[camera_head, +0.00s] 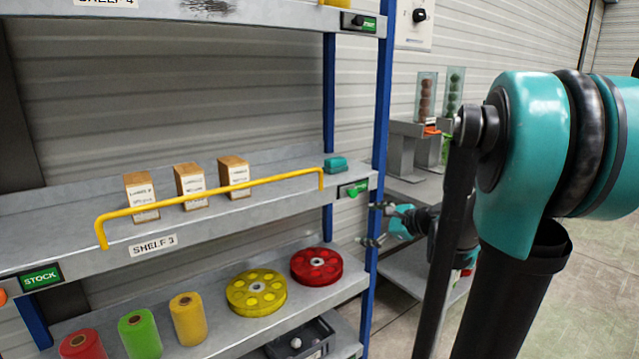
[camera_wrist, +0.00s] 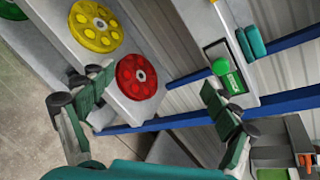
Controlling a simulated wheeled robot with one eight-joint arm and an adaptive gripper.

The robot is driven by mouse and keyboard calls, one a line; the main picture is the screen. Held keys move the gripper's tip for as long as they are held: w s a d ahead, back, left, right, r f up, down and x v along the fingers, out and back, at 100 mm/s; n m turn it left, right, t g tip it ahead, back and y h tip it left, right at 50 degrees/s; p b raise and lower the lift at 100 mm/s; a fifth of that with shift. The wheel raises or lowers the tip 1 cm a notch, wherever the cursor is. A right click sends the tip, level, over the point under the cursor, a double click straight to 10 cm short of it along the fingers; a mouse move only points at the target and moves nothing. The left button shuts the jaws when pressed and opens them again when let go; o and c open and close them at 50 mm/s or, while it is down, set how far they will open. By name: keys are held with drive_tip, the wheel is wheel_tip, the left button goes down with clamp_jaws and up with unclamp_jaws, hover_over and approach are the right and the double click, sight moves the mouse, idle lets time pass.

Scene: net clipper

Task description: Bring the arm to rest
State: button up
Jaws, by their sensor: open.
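My gripper (camera_head: 378,225) shows in the head view just right of the front blue post of the shelf rack, level with the space below SHELF 3. Its two fingers are spread apart with nothing between them. In the wrist view my gripper (camera_wrist: 157,80) has one finger on the left and one on the right, well apart. The red wheel (camera_wrist: 137,76) shows between them, beyond the fingers. My arm comes down from the right side of the head view to the gripper. Whether a finger touches the post cannot be told.
The rack's blue post (camera_head: 377,130) stands close by the gripper. SHELF 3 (camera_head: 153,246) bears small boxes behind a yellow rail (camera_head: 210,192) and a teal item (camera_head: 336,164). Below are a yellow wheel (camera_head: 256,292) and several spools. A grey bench (camera_head: 408,187) stands behind. Floor is open at right.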

drive_tip(key=s+a+f+n+g+h, duration=0.2)
drive_tip(key=s+f+n+g+h, duration=0.15)
drive_tip(key=s+f+n, duration=0.65)
drive_tip(key=s+d+f+n+g+h, duration=0.2)
drive_tip(key=s+d+f+n+h, duration=0.3)
drive_tip(key=s+f+n, duration=0.3)
drive_tip(key=s+d+f, duration=0.1)
drive_tip(key=s, duration=0.3)
drive_tip(key=shift+s+n, duration=0.4)
